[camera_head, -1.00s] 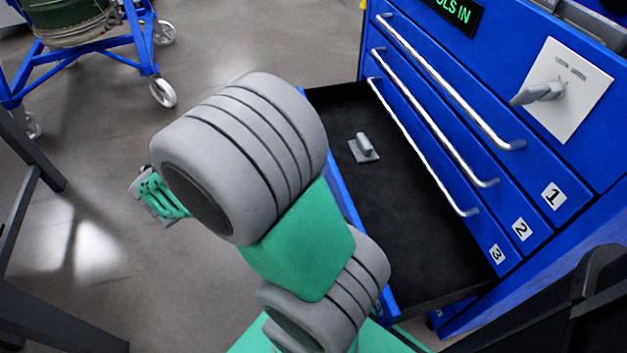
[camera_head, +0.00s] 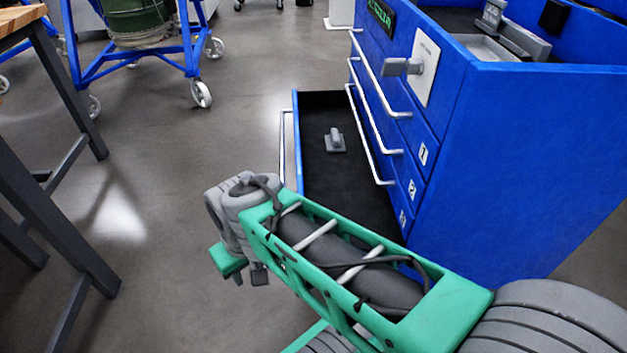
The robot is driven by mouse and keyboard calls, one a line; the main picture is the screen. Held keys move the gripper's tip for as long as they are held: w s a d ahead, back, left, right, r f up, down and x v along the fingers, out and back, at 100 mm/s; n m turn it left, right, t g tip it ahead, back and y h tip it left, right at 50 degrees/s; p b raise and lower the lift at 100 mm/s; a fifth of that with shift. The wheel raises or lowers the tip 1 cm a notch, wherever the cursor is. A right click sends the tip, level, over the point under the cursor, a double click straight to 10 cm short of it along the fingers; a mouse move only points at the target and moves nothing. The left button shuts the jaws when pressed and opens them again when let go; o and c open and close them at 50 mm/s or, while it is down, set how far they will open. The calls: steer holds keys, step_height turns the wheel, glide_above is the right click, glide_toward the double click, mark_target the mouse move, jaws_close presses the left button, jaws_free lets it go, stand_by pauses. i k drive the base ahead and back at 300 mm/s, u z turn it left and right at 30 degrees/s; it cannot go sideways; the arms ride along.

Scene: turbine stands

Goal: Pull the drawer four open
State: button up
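Drawer four (camera_head: 340,185) is the lowest drawer of the blue cabinet (camera_head: 510,170). It stands pulled well out, with its black inside showing. Its silver bar handle (camera_head: 283,140) is on the outer front, at the left. Its own number label is not visible; labels 1, 2 and 3 show on the drawers above. My gripper (camera_head: 245,266) is low at the end of my arm, left of and below the open drawer, over the floor. It appears clear of the handle. Its fingers are mostly hidden behind the wrist, so I cannot tell their opening.
A grey handled tool (camera_head: 335,141) lies in the open drawer. The drawers above (camera_head: 385,130) are shut. A grey latch handle (camera_head: 402,67) sticks out of the cabinet. A table (camera_head: 50,130) stands at the left, and a blue wheeled stand (camera_head: 135,68) behind. Floor between is bare.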

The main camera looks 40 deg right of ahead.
mark_target(343, 183)
steer(key=u, duration=1.05)
steer(key=i, duration=1.8)
steer(key=z, duration=0.85)
